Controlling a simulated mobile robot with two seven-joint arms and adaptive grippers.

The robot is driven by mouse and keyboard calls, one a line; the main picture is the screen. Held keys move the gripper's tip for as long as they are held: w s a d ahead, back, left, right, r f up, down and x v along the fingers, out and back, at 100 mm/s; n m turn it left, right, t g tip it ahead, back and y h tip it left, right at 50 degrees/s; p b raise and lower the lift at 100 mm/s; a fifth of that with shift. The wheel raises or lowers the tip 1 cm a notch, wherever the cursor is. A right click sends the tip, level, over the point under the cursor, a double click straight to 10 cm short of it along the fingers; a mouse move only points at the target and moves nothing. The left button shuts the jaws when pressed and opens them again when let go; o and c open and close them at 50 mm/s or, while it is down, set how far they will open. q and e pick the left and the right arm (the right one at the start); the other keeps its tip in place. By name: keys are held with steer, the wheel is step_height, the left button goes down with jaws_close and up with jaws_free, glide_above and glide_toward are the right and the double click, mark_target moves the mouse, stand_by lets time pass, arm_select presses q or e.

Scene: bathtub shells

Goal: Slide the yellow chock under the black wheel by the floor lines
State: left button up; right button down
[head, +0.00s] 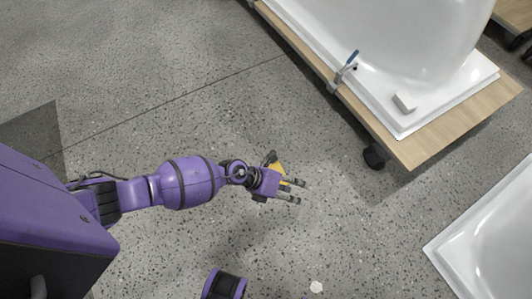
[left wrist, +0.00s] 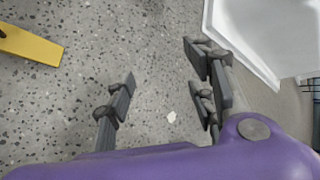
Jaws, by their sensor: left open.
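My left gripper (head: 299,191) is open and empty over the floor, fingers pointing right. The yellow chock (head: 280,171) lies on the floor, partly hidden by the gripper in the head view. In the left wrist view the chock (left wrist: 35,47) is at the upper left, cut off by the frame and outside the open fingers (left wrist: 165,95). The black wheel (head: 375,157) is under the near corner of the wooden platform, to the right of the gripper and apart from the chock. My right gripper is not in view.
The wooden platform (head: 425,150) carries a white bathtub shell (head: 405,60) with a blue-handled clamp (head: 343,73) and a small pale block (head: 404,102). Another white shell (head: 485,245) is at lower right. A thin floor line (head: 170,100) crosses diagonally. Speckled floor lies clear between chock and wheel.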

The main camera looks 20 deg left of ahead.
arm_select(q)
steer(key=w+a+f+m+y+b, duration=0.3)
steer(key=w+a+f+m+b, duration=0.15)
steer(key=w+a, duration=0.4)
steer(key=w+a+f+m+y+b, duration=0.3)
steer(key=w+a+f, duration=0.35)
steer(key=w, duration=0.25)
steer(key=shift+g, duration=0.3)
steer(key=b+x, duration=0.5)
steer(key=shift+s+a+f, duration=0.1)
steer(key=shift+a+f, duration=0.2)
steer(key=shift+a, duration=0.05)
steer(key=shift+w+d+f+b, duration=0.15)
steer(key=shift+w+f+b, duration=0.1)
steer(key=shift+f+b, duration=0.2)
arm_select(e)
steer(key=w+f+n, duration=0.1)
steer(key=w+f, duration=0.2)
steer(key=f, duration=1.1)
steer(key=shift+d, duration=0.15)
arm_select(q)
steer(key=shift+c, duration=1)
jaws_close()
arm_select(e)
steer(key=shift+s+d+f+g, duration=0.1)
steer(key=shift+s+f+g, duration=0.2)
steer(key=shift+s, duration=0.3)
